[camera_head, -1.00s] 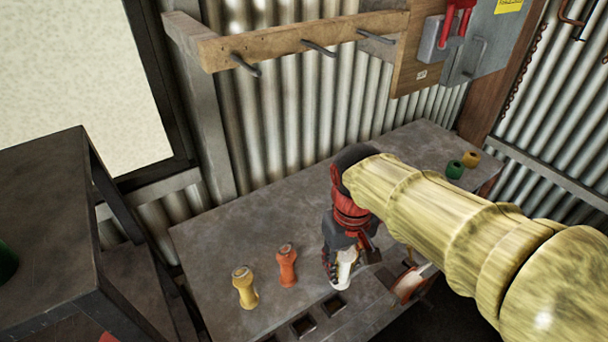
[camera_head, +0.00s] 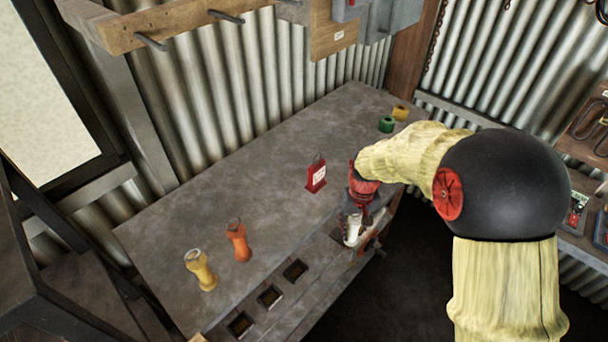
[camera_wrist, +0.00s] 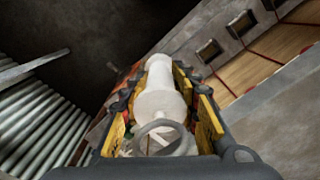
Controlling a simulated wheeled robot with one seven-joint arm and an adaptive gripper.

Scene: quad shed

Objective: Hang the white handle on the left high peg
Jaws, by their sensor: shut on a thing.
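The white handle (camera_head: 352,229) is between the fingers of my gripper (camera_head: 356,222), near the front edge of the bench. In the wrist view the white handle (camera_wrist: 160,95) lies lengthwise between the yellow-padded fingers of my gripper (camera_wrist: 165,90), with a grey loop at its near end. My gripper is shut on it. A wooden rail (camera_head: 170,25) on the wall carries metal pegs. The left peg (camera_head: 151,41) and another peg (camera_head: 227,17) to its right show; the rail's right part is cut off by the frame top.
A red tag-like item (camera_head: 316,174) stands mid-bench. Green (camera_head: 387,124) and yellow (camera_head: 401,113) rolls sit at the far right. Square holes (camera_head: 270,296) line the front edge.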

